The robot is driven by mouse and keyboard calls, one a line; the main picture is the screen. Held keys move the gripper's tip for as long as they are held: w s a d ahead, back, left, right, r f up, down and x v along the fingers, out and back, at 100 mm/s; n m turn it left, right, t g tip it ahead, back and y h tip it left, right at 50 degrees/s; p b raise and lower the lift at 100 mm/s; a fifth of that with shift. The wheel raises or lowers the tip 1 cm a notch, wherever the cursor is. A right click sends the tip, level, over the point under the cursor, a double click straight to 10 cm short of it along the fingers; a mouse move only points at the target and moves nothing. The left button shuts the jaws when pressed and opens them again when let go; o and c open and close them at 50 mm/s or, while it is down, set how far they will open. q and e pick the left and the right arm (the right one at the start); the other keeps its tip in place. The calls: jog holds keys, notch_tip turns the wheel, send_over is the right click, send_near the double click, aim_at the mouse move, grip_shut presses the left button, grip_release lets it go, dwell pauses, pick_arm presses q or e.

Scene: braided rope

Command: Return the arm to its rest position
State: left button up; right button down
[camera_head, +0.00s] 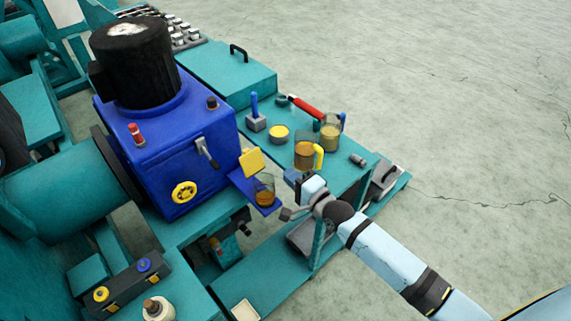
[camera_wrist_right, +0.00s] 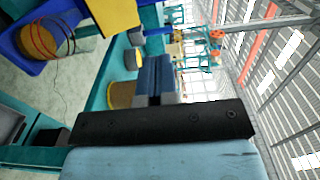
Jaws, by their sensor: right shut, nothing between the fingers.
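My right arm (camera_head: 385,255), pale blue with dark bands, comes in from the lower right and reaches to the front edge of the teal bench. My right gripper (camera_head: 291,176) is at that edge, just in front of the amber mug with a yellow handle (camera_head: 305,153) and to the right of the blue ledge. In the right wrist view its blue fingers (camera_wrist_right: 153,72) are together with nothing between them. Whether the gripper touches the bench or mug cannot be told. My left gripper is not in view.
A glass of amber liquid (camera_head: 265,190) stands on the blue ledge (camera_head: 241,183) beside the gripper. A second mug (camera_head: 330,135), a yellow-topped cup (camera_head: 279,134) and a red-handled tool (camera_head: 305,106) are on the bench. The concrete floor (camera_head: 470,130) at right is open.

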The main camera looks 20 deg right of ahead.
jog(key=s+a+f+n+g+h, duration=0.1)
jog(key=s+f+n+g+h, duration=0.3)
jog(key=s+n, duration=0.6)
jog(key=s+f+n+g+y, duration=0.15)
jog(key=s+f+n, duration=0.35)
jog(key=s, duration=0.8)
pick_arm(q)
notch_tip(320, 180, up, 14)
jog(key=p, duration=1.6)
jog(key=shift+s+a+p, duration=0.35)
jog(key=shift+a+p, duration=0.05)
pick_arm(e)
notch_tip(320, 180, up, 14)
jog(key=s+d+n+h, duration=0.1)
jog(key=shift+s+f+n, duration=0.15)
jog(key=shift+s+n, duration=0.15)
jog(key=shift+s, duration=0.05)
